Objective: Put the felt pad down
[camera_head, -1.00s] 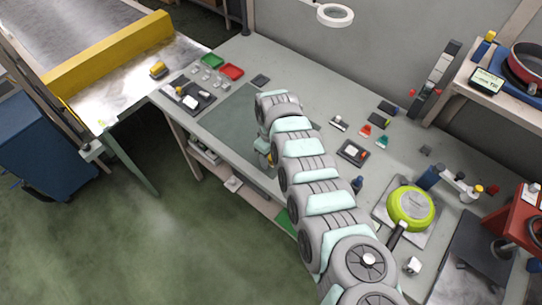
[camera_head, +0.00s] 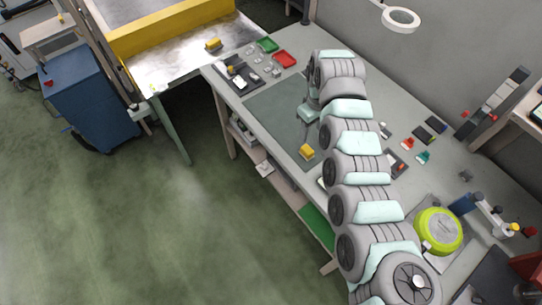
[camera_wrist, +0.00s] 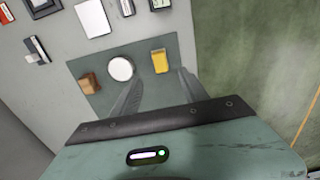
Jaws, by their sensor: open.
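A small yellow block (camera_head: 306,152), which I take to be the felt pad, lies on the dark green mat (camera_head: 270,112) near the bench's front edge. In the wrist view the yellow block (camera_wrist: 160,60) lies beyond my open fingertips, apart from them. My gripper (camera_wrist: 158,77) is open and empty, above the mat. A white round disc (camera_wrist: 121,69) and a brown block (camera_wrist: 89,83) are also on the mat in the wrist view. My arm hides both in the head view.
A dark tray with parts (camera_head: 235,92), a green dish (camera_head: 268,45) and a red dish (camera_head: 285,59) stand at the bench's far left end. The conveyor (camera_head: 180,62) lies beyond. Part of the mat is clear.

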